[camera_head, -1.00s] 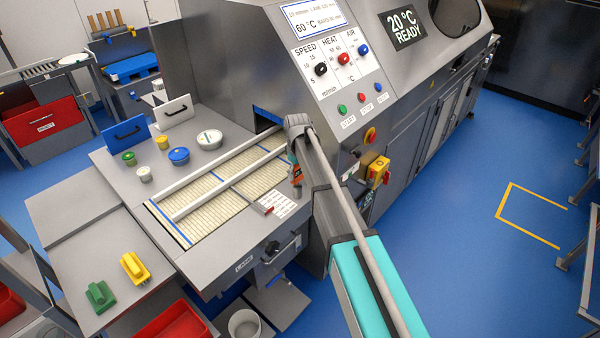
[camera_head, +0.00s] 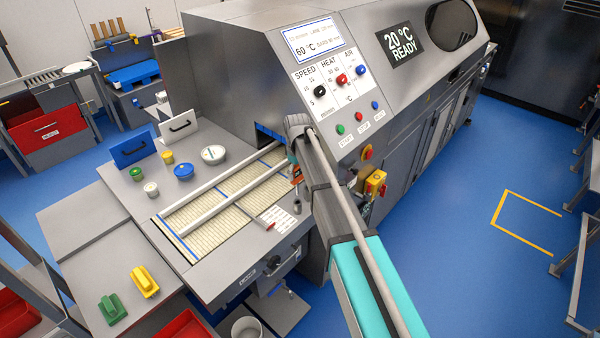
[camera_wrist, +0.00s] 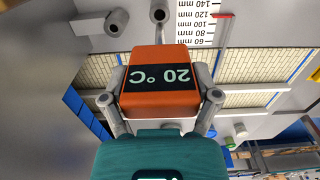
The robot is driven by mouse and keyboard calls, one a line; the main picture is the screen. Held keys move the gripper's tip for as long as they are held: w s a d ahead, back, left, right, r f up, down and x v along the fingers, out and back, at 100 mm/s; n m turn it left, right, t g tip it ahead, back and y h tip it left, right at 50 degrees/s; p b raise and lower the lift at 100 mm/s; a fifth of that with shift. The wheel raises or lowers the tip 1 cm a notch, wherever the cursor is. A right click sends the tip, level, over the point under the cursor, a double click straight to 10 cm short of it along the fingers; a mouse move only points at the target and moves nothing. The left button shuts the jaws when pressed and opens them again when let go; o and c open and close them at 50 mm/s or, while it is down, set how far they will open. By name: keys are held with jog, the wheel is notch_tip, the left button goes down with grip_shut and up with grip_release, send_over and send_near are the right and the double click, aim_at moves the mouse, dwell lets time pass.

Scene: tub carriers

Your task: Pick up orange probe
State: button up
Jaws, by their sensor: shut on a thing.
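The orange probe (camera_wrist: 160,101) fills the middle of the wrist view, its dark display reading "20 °C" upside down. My gripper (camera_wrist: 161,82) is shut on it, with one grey finger along each side. In the head view the probe (camera_head: 296,174) shows as a small orange patch beside my arm's end, mostly hidden by the arm. A small grey upright holder (camera_head: 297,206) stands on the metal deck below it, with a visible gap between them. The probe's lower end is hard to make out.
A card with printed scales (camera_head: 275,218) lies left of the holder. White rails (camera_head: 212,210) cross the slatted belt. Lidded tubs (camera_head: 183,171) stand further left. The machine's control panel (camera_head: 340,88) rises close behind my arm. Green (camera_head: 112,309) and yellow (camera_head: 145,281) blocks lie front left.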

jog(key=shift+r, duration=0.3)
dwell(0.5)
jog(key=shift+f, duration=0.15)
